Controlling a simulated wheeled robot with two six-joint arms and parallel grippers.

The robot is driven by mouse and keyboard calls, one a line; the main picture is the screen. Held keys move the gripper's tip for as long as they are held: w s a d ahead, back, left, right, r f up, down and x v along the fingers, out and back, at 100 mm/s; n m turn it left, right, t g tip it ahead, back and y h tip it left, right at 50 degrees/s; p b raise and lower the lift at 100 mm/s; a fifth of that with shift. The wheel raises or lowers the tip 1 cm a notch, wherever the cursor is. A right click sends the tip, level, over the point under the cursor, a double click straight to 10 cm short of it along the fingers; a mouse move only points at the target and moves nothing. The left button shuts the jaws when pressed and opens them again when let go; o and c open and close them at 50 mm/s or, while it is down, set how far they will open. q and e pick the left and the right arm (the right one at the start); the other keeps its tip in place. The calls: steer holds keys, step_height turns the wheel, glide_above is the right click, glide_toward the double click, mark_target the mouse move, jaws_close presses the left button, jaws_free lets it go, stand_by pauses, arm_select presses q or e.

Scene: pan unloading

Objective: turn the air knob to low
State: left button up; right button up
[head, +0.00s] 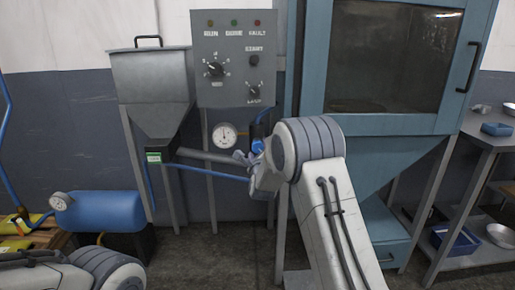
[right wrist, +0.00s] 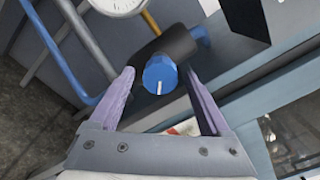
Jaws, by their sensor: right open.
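The air knob (head: 257,146) is a blue cap on a dark regulator body, below the grey control panel in the head view. In the right wrist view the knob (right wrist: 159,74) shows a short white mark at its lower edge. My right gripper (right wrist: 161,80) is open, with one pale purple finger on each side of the knob in the picture. I see no finger touching it, and cannot tell how deep the knob sits between them. In the head view my right gripper (head: 246,158) is close to the knob, partly hidden by my wrist. My left gripper is out of view.
A round gauge (head: 225,135) is just left of the knob, with a blue hose (head: 213,173) below it. The control panel (head: 232,58) is above. A blue cabinet (head: 381,122) stands at right, a grey hopper (head: 152,88) at left, and a blue tank (head: 101,211) lower left.

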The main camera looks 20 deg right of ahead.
steer(key=shift+x, duration=1)
jaws_close()
